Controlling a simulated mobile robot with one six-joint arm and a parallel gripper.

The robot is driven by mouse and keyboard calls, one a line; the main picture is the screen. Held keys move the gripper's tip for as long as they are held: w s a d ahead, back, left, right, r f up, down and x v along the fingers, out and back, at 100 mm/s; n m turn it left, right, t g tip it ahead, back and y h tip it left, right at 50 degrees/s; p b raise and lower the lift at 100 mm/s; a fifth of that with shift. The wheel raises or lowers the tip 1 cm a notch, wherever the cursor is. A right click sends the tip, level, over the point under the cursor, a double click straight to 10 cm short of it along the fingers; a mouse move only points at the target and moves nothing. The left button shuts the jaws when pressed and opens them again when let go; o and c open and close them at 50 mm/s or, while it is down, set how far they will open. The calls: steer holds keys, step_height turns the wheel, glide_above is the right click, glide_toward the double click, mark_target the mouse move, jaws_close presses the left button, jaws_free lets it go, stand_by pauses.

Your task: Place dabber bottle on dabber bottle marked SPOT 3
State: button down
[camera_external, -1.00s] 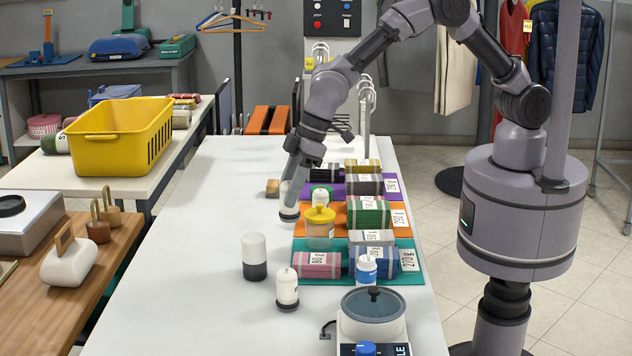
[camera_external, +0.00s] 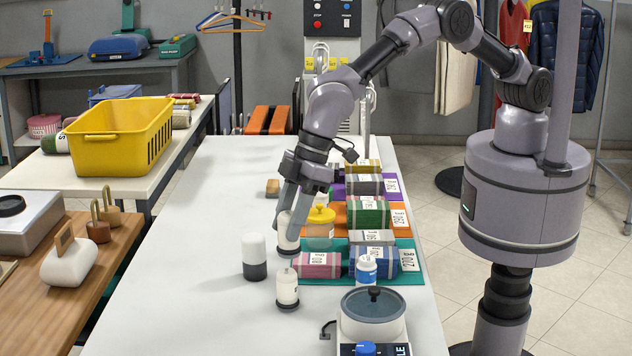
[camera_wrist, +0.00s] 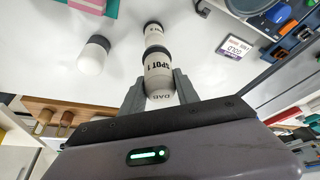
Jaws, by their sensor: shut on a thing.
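My gripper (camera_external: 288,228) is shut on a white dabber bottle (camera_wrist: 158,64) with a dark base. In the wrist view it sits between the two fingers and SPOT 1 is readable on it. In the external view the gripper holds it over the white table, left of the yellow-lidded jar. A second white bottle with a dark base (camera_external: 287,286) stands upright on the table, nearer the external camera. In the wrist view a similar bottle (camera_wrist: 153,29) shows just beyond the held one; I cannot read its label. I see no SPOT 3 marking.
A larger white and dark bottle (camera_external: 254,257) stands to the left. The yellow-lidded jar (camera_external: 320,227), folded cloth bundles (camera_external: 317,264) and a blue-capped bottle (camera_external: 366,269) are to the right. A scale (camera_external: 373,315) stands in front. The table's left side is clear.

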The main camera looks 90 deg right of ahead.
mark_target(283, 247)
steer(key=shift+w+a+f, duration=0.15)
steer(key=shift+w+a, duration=0.05)
steer(key=shift+w, duration=0.15)
steer(key=shift+f+b, duration=0.6)
steer(key=shift+f, duration=0.95)
steer(key=shift+f, duration=0.2)
steer(key=c, duration=0.9)
jaws_free()
steer(key=shift+r, duration=0.1)
